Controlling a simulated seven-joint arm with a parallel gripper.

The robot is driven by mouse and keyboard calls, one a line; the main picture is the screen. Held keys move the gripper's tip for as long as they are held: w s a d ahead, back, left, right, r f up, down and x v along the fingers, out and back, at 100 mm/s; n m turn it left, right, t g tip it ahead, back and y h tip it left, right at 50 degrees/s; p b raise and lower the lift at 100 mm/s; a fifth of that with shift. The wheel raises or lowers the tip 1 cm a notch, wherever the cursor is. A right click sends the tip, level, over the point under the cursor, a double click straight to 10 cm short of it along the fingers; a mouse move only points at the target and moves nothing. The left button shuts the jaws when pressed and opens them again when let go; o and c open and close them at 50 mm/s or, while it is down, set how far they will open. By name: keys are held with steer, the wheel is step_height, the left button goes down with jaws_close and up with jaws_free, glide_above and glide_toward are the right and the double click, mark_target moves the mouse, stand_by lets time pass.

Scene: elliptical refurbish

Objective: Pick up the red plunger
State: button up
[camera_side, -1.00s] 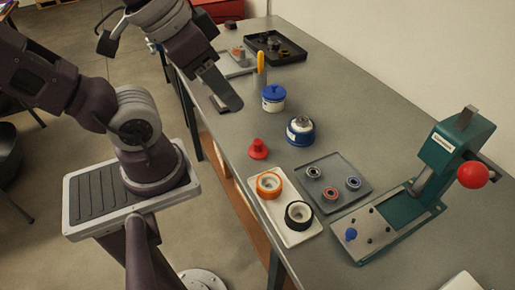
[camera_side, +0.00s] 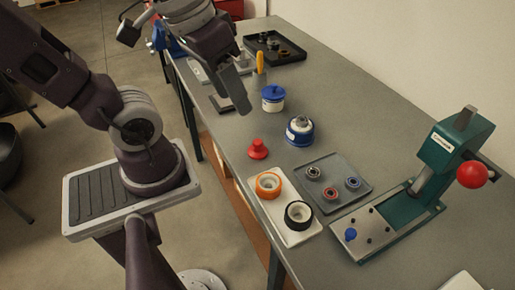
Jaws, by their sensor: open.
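The red plunger (camera_side: 258,149) stands upright on the grey table, left of the blue and white round container and behind the white tray. My gripper (camera_side: 240,106) is in the air above the table's left edge, up and to the left of the plunger in the picture. It is open and apart from the plunger. Its fingers are seen from the side and overlap, so the gap between them is hard to see. Nothing shows between them.
A blue and white container (camera_side: 300,131) and a blue-lidded white jar (camera_side: 273,99) stand near the plunger. A white tray (camera_side: 287,232) holds an orange and a black ring. A grey tray (camera_side: 331,206) holds small bearings. A green press (camera_side: 440,165) stands right. A black tray (camera_side: 291,55) lies farther back.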

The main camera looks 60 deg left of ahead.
steer(key=w+a+f+n+g+h, duration=0.3)
steer(key=w+f+n+g, duration=0.1)
steer(key=n, duration=0.1)
steer(key=n+g+h, duration=0.1)
steer(key=n+h, duration=0.3)
steer(key=n, duration=0.1)
glide_above(256, 140)
steer(key=s+d, duration=0.2)
step_height(256, 140, down, 5)
steer(key=a+f+n+t+h, duration=0.1)
steer(key=a+f+n, duration=0.1)
steer(key=f, duration=0.1)
steer(key=w+a+f+n+t+h, duration=0.1)
steer(key=a+f+n+h, duration=0.1)
steer(key=f+n, duration=0.1)
steer(key=a+f+n+t+h, duration=0.1)
steer(key=a+f+n+h, duration=0.1)
steer(key=a+f+n, duration=0.1)
steer(key=shift+w+a+f, duration=0.1)
steer(key=shift+w+f, duration=0.05)
steer(key=shift+f, duration=0.4)
steer(key=shift+f+n+t, duration=0.3)
steer(key=shift+f+n, duration=0.05)
steer(key=shift+n, duration=0.05)
steer(key=x, duration=0.6)
steer(key=shift+d+f, duration=0.25)
steer(key=shift+d, duration=0.05)
jaws_close()
